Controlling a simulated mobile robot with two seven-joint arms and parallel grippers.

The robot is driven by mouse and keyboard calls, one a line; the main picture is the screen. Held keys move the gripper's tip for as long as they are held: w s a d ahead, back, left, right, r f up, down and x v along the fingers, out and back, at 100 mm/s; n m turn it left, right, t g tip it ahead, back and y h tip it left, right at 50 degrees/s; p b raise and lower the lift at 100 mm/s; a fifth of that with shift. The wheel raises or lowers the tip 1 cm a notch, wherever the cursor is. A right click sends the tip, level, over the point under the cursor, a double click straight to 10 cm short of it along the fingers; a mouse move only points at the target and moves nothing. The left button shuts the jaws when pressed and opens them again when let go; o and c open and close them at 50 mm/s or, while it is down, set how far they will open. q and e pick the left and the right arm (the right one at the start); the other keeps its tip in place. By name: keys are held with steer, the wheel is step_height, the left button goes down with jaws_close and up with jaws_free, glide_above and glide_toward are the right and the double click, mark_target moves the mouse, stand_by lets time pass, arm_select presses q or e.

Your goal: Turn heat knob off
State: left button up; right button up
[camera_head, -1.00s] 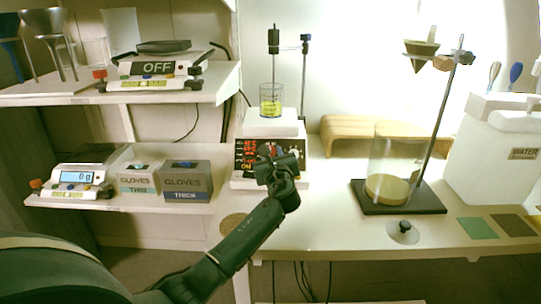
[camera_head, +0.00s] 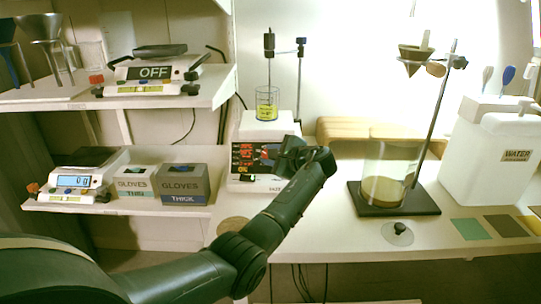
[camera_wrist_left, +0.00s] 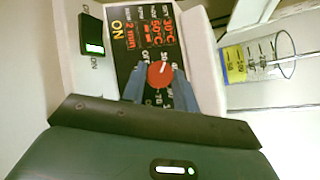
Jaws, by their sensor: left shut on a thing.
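The white hot plate (camera_head: 266,126) stands at the left end of the bench. Its dark control panel (camera_head: 247,155) has lit red figures. My left gripper (camera_head: 303,154) is at the panel's right side. In the wrist view its two blue-grey fingers (camera_wrist_left: 159,84) are shut on the sides of a round red knob (camera_wrist_left: 159,72) with a white pointer mark. The knob's small surrounding labels are partly hidden. My right gripper is not in view.
A beaker (camera_head: 267,103) with yellow liquid sits on the hot plate, with a stand (camera_head: 299,85) behind it. A glass cylinder (camera_head: 388,172) on a black base and a water container (camera_head: 490,160) stand to the right. Shelves with scales and glove boxes (camera_head: 184,184) are left.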

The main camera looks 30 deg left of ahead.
arm_select(q)
steer(key=n+g, duration=0.1)
steer(key=n+h, duration=0.1)
steer(key=n, duration=0.1)
steer(key=shift+w+r+g, duration=0.15)
steer(key=shift+g, duration=0.25)
steer(key=shift+n+g+h, duration=0.4)
steer(key=shift+n+h, duration=0.1)
steer(key=shift+n, duration=0.3)
steer(key=shift+a+r+n+g+h+b, duration=0.15)
steer(key=shift+n+g+h+b, duration=0.45)
steer(key=shift+n, duration=0.6)
steer(key=shift+n+h+b, duration=0.3)
steer(key=shift+n+h, duration=0.1)
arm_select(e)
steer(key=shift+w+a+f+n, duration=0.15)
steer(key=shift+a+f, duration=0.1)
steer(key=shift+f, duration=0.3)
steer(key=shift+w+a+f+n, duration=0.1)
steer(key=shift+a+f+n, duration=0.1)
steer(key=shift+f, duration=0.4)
arm_select(q)
steer(key=o, duration=1)
steer(key=shift+w, duration=0.1)
steer(key=shift+c, duration=0.2)
steer(key=shift+r, duration=0.1)
